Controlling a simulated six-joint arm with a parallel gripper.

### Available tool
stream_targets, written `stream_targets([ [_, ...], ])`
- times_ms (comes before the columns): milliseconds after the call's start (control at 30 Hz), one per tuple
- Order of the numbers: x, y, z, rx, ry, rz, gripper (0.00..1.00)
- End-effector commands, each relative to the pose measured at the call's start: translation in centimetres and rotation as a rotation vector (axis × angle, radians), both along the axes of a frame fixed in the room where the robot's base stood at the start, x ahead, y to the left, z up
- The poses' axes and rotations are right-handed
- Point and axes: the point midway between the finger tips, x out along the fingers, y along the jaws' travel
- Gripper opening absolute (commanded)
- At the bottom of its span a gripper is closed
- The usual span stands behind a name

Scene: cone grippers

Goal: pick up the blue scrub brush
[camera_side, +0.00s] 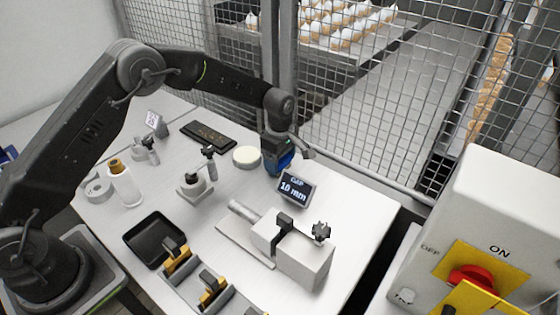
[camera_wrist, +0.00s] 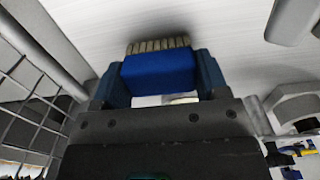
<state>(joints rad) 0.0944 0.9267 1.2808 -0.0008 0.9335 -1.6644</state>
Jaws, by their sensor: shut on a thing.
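The blue scrub brush (camera_wrist: 158,72) has a blue block and a row of tan bristles. In the wrist view it sits between the two dark blue fingers of my gripper (camera_wrist: 155,80), which are shut on its sides. In the side view my gripper (camera_side: 277,168) points down at the far side of the white table, near the mesh fence. There the brush is mostly hidden by the gripper and cannot be told apart clearly. I cannot tell whether the brush touches the table.
A round white disc (camera_side: 247,156) lies just left of the gripper. A small display reading 10 mm (camera_side: 296,188) stands close in front. A grey vise-like block (camera_side: 300,255), a black tray (camera_side: 154,238) and a white bottle (camera_side: 124,188) are nearer. The mesh fence (camera_side: 370,110) runs behind.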

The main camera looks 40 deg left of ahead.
Motion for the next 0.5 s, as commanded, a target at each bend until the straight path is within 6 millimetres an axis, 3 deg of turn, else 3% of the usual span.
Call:
stream_targets([
  [167,0.0,0.0,1.5,0.0,-0.002,0.0,0.44],
  [300,0.1,0.0,4.0,0.0,-0.005,0.0,0.44],
  [500,-1.5,4.2,6.7,0.001,-0.003,0.006,0.44],
])
